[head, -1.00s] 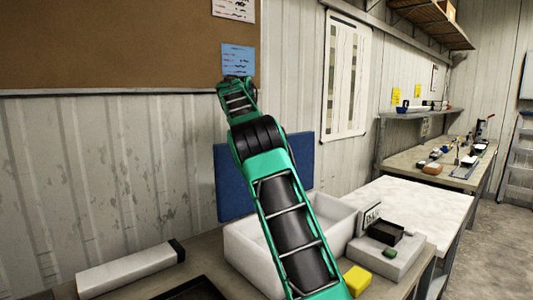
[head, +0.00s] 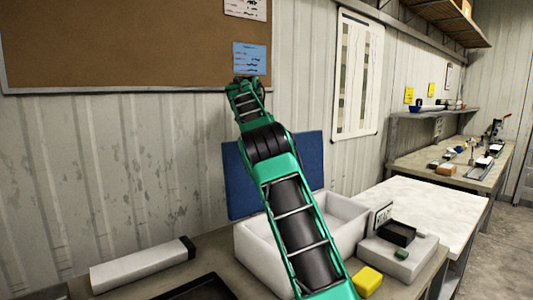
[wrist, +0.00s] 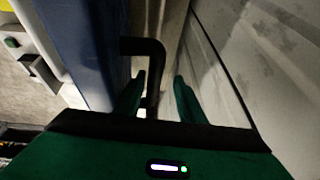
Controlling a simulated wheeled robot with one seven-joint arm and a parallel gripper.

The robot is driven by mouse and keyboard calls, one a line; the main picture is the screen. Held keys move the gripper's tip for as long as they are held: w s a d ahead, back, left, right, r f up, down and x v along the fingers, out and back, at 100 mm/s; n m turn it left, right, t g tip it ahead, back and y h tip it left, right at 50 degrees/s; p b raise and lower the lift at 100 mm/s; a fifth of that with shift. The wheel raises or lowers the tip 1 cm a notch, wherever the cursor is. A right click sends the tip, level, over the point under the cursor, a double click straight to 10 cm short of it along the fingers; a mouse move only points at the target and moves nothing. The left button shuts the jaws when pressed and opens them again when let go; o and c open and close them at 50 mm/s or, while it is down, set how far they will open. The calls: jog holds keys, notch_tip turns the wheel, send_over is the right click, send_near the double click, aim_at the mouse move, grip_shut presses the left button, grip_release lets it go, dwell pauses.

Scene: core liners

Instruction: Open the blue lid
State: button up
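The blue lid (head: 240,185) stands raised, nearly upright, at the back of the white box (head: 262,252), whose inside shows partly behind my arm. In the wrist view the lid (wrist: 85,45) is a blue panel at left, with a dark bent handle (wrist: 148,46) projecting from it. My gripper (wrist: 160,85) has its two green fingers apart, one on each side of the handle's bar. Whether a finger touches the bar I cannot tell. In the head view my gripper is hidden; my arm rises across the box and in front of the lid.
A long white block (head: 140,266) lies at left. The wall (head: 110,160) is close behind the lid. A pale table (head: 430,205) stands at right.

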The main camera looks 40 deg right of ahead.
jog(key=shift+f, duration=0.1)
jog(key=shift+w+v, duration=0.2)
jog(key=shift+v, duration=2.3)
jog(key=s+a, duration=0.2)
jog(key=a, duration=0.9)
jog(key=shift+s+a, duration=0.35)
jog(key=shift+s, duration=0.05)
